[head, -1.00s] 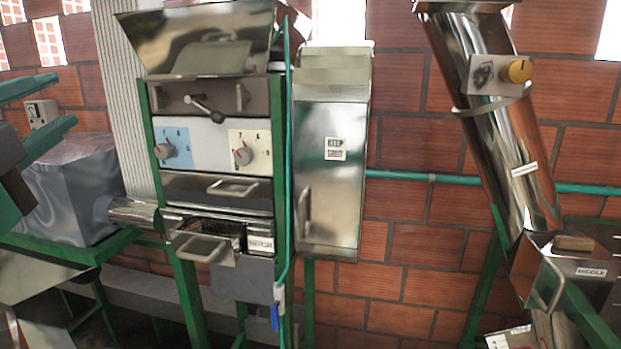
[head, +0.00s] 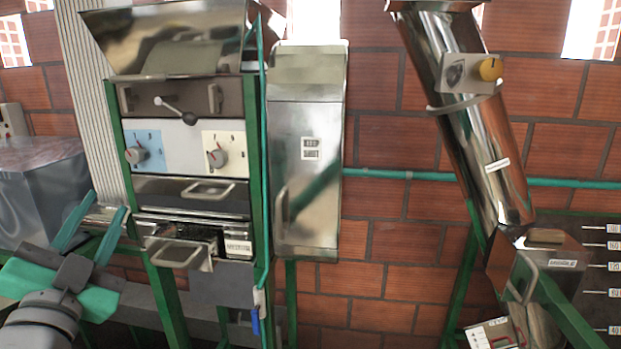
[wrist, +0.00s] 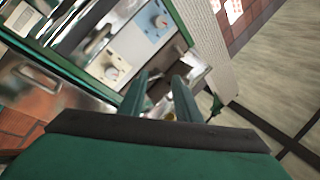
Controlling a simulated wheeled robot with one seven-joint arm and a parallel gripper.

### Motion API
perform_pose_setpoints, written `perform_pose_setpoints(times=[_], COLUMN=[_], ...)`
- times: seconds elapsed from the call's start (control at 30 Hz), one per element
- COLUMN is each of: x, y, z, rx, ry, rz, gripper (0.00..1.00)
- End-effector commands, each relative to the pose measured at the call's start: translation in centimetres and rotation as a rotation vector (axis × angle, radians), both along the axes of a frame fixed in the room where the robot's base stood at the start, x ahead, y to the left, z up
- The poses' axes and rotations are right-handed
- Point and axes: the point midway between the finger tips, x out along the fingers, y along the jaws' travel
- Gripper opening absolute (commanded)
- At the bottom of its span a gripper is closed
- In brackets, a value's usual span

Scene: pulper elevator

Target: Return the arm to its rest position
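My gripper (head: 106,205) is at the lower left of the head view, with its two green fingers pointing up and to the right. The fingers are apart, with nothing seen between them. In the wrist view my gripper (wrist: 160,76) also shows spread fingers, pointing toward the machine front. In the head view it appears left of the pulper machine (head: 185,222), overlapping the short metal pipe (head: 103,216); I cannot tell whether it touches.
The machine has a blue dial plate (head: 145,150), a cream dial plate (head: 223,152) and an open lower drawer (head: 178,253). A tall steel cabinet (head: 305,150) stands beside it. A slanted steel tube (head: 470,120) with a yellow knob (head: 490,69) is at the right.

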Motion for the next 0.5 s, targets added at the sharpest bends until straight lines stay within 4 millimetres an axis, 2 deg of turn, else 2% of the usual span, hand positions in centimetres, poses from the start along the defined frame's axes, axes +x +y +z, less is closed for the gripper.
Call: perform_pose_setpoints(times=[0.03,0.2,0.5], x=[0.7,2.6,4.2], y=[-0.4,-2.0,-6.2], z=[-2.0,-7.8,-18.3], rx=[-0.047,-0.19,-0.418], ry=[-0.008,-0.041,-0.063], rz=[-0.015,-0.054,-0.094], gripper=[0.3,0.3,0.3])
